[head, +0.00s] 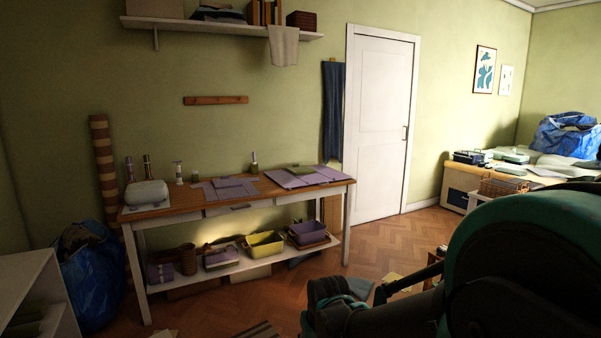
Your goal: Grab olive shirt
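A small olive folded cloth (303,170) lies on purple sheets at the right part of the wooden-topped table; it may be the olive shirt, but it is too small to be sure. Another dark olive folded cloth (28,312) lies in the white shelf unit at the lower left, partly cut off. My arm fills the lower right. Its dark end, which looks like my gripper (338,292), is low in front of the table, well apart from both cloths. Its fingers cannot be made out clearly.
Blue bags stand at the left (92,275) and far right (567,136). Small items lie on the floor near my arm. Wooden floor is clear before the white door (380,125).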

